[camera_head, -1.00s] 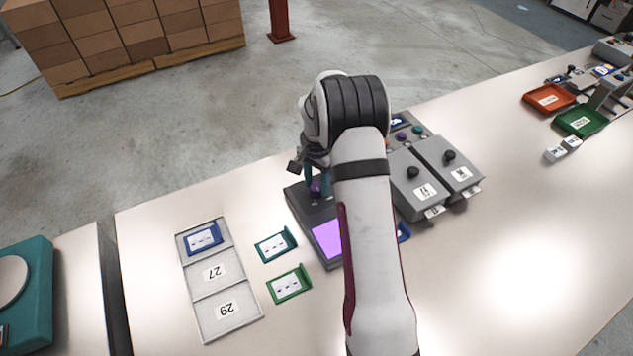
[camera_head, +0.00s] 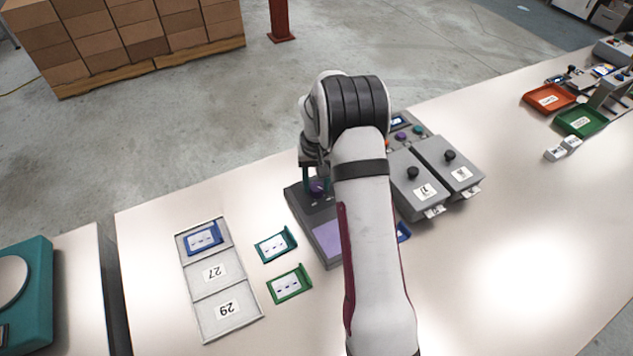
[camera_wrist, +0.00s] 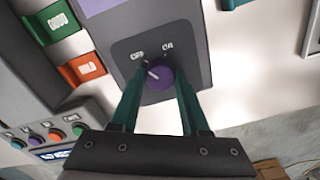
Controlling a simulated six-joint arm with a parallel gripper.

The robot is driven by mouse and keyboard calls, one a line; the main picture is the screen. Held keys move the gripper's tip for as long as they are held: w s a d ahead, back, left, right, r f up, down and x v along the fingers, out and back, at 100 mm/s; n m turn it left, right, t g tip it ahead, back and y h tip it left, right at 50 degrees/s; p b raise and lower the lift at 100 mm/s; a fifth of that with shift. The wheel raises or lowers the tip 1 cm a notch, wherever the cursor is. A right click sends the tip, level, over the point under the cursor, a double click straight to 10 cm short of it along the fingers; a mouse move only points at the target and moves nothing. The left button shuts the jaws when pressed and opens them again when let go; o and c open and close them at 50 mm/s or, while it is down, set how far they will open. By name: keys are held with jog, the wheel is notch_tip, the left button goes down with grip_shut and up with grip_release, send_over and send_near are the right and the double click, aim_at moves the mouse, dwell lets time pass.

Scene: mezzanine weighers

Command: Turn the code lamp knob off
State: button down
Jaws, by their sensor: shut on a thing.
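The code lamp (camera_head: 299,208) is a dark grey box on the table with a dull lilac panel (camera_head: 327,236). Its purple knob (camera_head: 318,187) is between the teal fingers of my gripper (camera_head: 317,183). In the wrist view, the knob (camera_wrist: 159,76) has a white pointer line that points toward the OFF mark (camera_wrist: 137,56); the ON mark (camera_wrist: 167,48) is to the right. My gripper (camera_wrist: 158,84) is shut on the knob from both sides. My forearm hides the right part of the lamp in the head view.
A grey tray (camera_head: 205,283) with a blue card holder (camera_head: 203,239) lies left of the lamp. Teal (camera_head: 275,246) and green (camera_head: 289,285) card holders lie between. Two grey boxes with black knobs (camera_head: 413,173) stand at right. The front right table is clear.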

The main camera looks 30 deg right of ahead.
aim_at(316, 186)
dwell(0.4)
jog(key=shift+c, duration=1.9)
grip_release()
jog(key=shift+r, duration=0.1)
notch_tip(316, 186, up, 16)
jog(key=shift+f, duration=0.2)
